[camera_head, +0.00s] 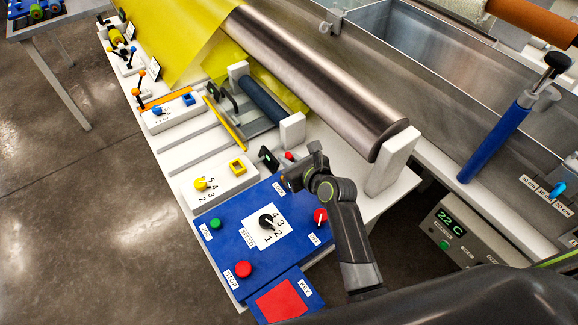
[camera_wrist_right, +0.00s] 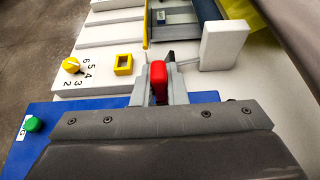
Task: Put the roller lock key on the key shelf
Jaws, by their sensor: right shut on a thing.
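The roller lock key shows as a small red grip (camera_head: 289,156) just beyond my right gripper (camera_head: 296,170) in the head view. In the right wrist view, the red key (camera_wrist_right: 158,80) is between the two grey fingers of my right gripper (camera_wrist_right: 159,88), which is shut on it. The key's lower part is hidden, so I cannot tell whether it sits in a lock. The key shelf (camera_head: 262,316), blue with a red pad (camera_head: 282,301) and a KEY label, is at the bottom of the head view, below the gripper. My left gripper is not in view.
A blue control panel (camera_head: 213,243) with a black dial, red and green buttons and a red knob (camera_head: 320,216) lies between gripper and shelf. A white block (camera_wrist_right: 222,45) stands right of the fingers. The large steel roller (camera_head: 320,80) is behind.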

